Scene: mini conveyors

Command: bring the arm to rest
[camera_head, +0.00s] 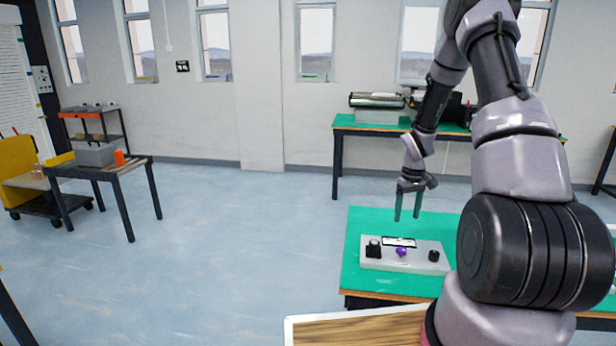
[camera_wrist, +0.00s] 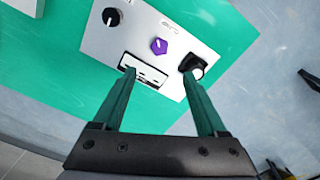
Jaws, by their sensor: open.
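My gripper (camera_head: 407,206) has two green fingers, which point down above a grey control panel (camera_head: 378,264). The fingers are apart with nothing between them. In the wrist view my gripper (camera_wrist: 165,80) shows its fingertips over the near edge of the panel (camera_wrist: 100,38). The panel carries a purple knob (camera_head: 401,252), a black knob on the right (camera_head: 433,256), a black-based control with a light top (camera_head: 373,248) on the left, and a small display (camera_head: 399,241). The arm is bent, reaching out over the table; I cannot tell the exact height of the fingertips.
The panel lies on a green-topped table (camera_head: 356,284). Another green-topped table (camera_head: 347,122) with machinery stands by the back wall. At left are a small table with a grey bin (camera_head: 95,155) and a yellow cart (camera_head: 17,157). The floor (camera_head: 230,240) between them is clear.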

